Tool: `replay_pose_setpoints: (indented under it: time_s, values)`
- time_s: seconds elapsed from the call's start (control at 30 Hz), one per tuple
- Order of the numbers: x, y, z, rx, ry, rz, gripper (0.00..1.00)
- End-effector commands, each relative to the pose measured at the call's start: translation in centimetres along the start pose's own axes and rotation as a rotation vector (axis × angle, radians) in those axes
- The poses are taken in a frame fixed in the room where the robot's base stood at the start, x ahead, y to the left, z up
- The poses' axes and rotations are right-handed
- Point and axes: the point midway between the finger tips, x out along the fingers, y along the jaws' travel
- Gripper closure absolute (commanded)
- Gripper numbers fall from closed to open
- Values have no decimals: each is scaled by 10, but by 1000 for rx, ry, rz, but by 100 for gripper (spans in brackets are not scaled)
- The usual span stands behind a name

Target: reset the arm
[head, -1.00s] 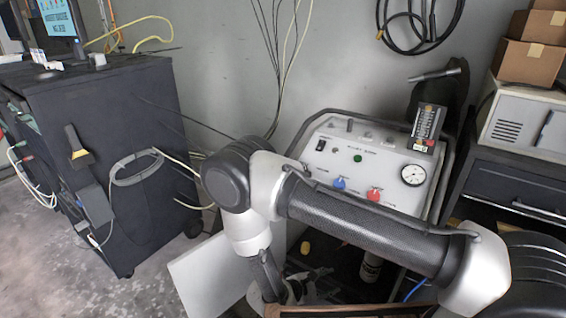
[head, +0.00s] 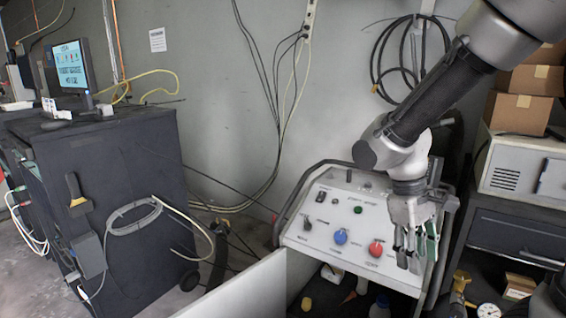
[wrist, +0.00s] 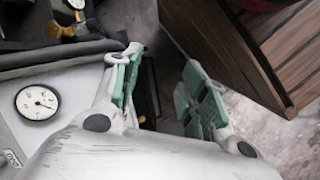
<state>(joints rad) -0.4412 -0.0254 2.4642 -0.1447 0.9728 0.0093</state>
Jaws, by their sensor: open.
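My gripper (head: 417,262) hangs fingers-down in front of the right side of the control panel (head: 310,228) in the head view. In the wrist view my gripper (wrist: 160,98) has its two green-padded fingers spread, with nothing between them. My arm comes down from the top right corner and bends at the wrist. I cannot tell whether the fingers touch the panel. The arm and gripper hide the panel's right part in the head view. A round gauge (wrist: 38,102) on the panel shows in the wrist view.
The panel has a blue knob (head: 341,236) and a red knob (head: 376,248). A dark cabinet (head: 150,215) with a monitor (head: 70,66) stands left. Cardboard boxes (head: 518,112) and a drawer unit (head: 515,235) stand right. A wooden piece (wrist: 265,45) is close in the wrist view.

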Motion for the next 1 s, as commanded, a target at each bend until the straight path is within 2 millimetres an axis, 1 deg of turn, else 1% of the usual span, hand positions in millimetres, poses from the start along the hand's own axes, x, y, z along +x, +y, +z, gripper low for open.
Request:
replay_pose_setpoints:
  time_s: [0.03,0.2,0.3,0.4,0.5,0.63,1.0]
  values:
    - [-12,5,14,61,67,-34,57]
    - [-43,16,57,260,279,-116,57]
    - [-59,25,81,358,399,-124,57]
    - [-75,36,103,435,502,-104,57]
    - [-87,44,119,496,576,-84,57]
    - [-92,51,131,551,614,-69,57]
    - [-91,52,132,557,611,-70,57]
